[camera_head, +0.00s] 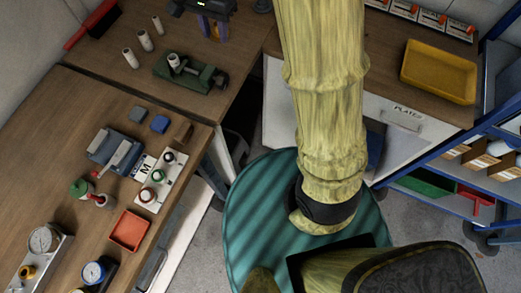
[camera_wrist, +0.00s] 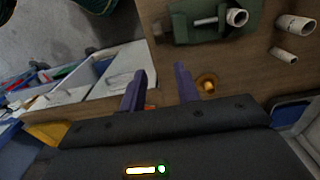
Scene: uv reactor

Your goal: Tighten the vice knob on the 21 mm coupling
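The green vice (camera_head: 188,73) stands on the wooden bench in the head view, with a white coupling (camera_head: 174,61) at its jaws. Its dark knob end (camera_head: 221,79) is on the right. In the wrist view the vice (camera_wrist: 184,30) is at the top, with a bare metal rod and the coupling's round open end (camera_wrist: 237,17). I cannot read the coupling's size. My gripper (camera_head: 213,30) is behind the vice in the head view. Its purple fingers are apart with nothing between them, and the wrist view also shows this open gap (camera_wrist: 160,77). The fingers are clear of the vice.
Several loose white couplings (camera_head: 131,58) stand left of the vice. A small orange-yellow object (camera_wrist: 207,83) lies near my right finger. The front bench holds gauges (camera_head: 43,239), a red tray (camera_head: 129,230) and a grey fixture (camera_head: 114,151). A yellow tray (camera_head: 438,72) is at right.

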